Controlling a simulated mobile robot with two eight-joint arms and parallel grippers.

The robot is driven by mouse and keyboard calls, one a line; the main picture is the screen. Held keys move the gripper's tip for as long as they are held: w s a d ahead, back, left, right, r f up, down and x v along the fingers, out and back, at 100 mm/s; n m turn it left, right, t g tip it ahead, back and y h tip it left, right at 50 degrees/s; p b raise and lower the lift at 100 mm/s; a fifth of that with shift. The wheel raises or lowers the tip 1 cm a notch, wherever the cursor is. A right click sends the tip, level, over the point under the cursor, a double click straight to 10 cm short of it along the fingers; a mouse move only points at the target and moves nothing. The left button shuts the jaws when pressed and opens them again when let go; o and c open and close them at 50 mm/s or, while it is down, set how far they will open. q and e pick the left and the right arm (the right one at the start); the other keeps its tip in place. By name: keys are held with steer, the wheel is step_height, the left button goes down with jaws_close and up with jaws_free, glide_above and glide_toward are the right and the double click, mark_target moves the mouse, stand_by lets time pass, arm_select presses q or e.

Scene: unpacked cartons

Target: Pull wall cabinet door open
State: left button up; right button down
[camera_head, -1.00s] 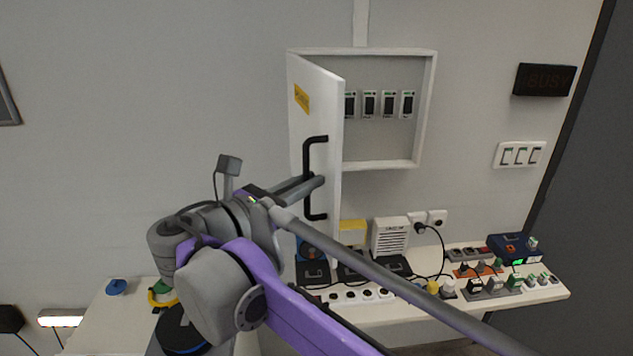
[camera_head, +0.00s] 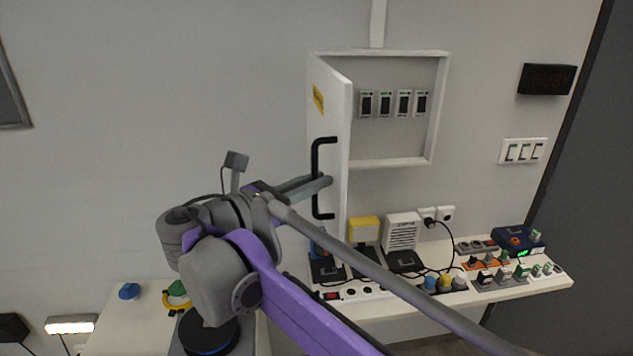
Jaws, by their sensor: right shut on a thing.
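The white wall cabinet (camera_head: 436,120) hangs on the grey wall, with several small breakers (camera_head: 394,104) inside. Its door (camera_head: 329,105) is hinged at the left and stands wide open, swung out toward me, with a yellow label on its outer face. A black bar handle (camera_head: 316,178) runs vertically down the door. My right gripper (camera_head: 318,184) is shut on the handle at about its middle, its fingers reaching it from the left. My left gripper is not in view.
A white shelf (camera_head: 540,287) below the cabinet carries power strips, plugs, adapters and black boxes. A white speaker box (camera_head: 401,232) and wall sockets stand behind. A lower white surface (camera_head: 112,318) at left holds a blue knob.

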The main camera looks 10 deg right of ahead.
steer(key=shift+w+r, duration=0.1)
steer(key=shift+r, duration=0.05)
steer(key=c, duration=1.3)
jaws_free()
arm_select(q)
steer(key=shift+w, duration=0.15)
arm_select(e)
steer(key=shift+o, duration=0.7)
steer(key=shift+w, duration=0.1)
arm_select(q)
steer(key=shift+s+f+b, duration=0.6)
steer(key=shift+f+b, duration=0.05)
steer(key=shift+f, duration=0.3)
arm_select(e)
steer(key=v, duration=1.1)
steer(key=shift+d, duration=0.1)
